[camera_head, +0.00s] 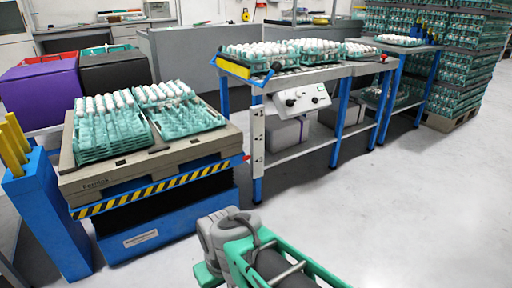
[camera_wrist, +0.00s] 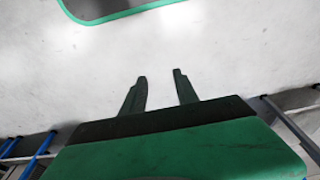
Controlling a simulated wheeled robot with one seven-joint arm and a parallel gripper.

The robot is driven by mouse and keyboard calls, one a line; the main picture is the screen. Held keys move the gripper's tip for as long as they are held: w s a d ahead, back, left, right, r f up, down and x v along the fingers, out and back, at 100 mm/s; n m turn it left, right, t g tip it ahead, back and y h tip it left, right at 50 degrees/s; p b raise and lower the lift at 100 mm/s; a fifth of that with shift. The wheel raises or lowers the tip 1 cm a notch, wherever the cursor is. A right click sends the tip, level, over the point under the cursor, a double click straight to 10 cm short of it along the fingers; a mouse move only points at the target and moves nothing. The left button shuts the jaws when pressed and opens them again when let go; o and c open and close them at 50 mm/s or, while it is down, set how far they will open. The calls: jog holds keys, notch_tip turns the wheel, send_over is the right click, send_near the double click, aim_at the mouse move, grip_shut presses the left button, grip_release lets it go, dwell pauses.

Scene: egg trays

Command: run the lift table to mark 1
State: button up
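The lift table (camera_head: 165,190) is at the left in the head view, with a blue base and a yellow-black striped edge. Its top carries a grey-brown pallet (camera_head: 185,155) with two green trays (camera_head: 110,150) partly filled with white eggs. A white upright strip (camera_head: 258,142) with small dark marks stands at its right; a small red piece is beside it. A white control box (camera_head: 302,98) with dark knobs hangs under the workbench front. My gripper (camera_wrist: 160,76) is open and empty in the wrist view, above bare floor.
The workbench (camera_head: 330,72) with blue legs holds several egg trays. A tall stack of trays (camera_head: 470,60) stands at back right. Purple and black bins (camera_head: 40,92) and blue posts with yellow tops are left. The floor at right is clear.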

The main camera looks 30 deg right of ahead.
jog(key=shift+c, duration=0.4)
grip_shut()
jog(key=shift+r, duration=0.1)
dwell(1.3)
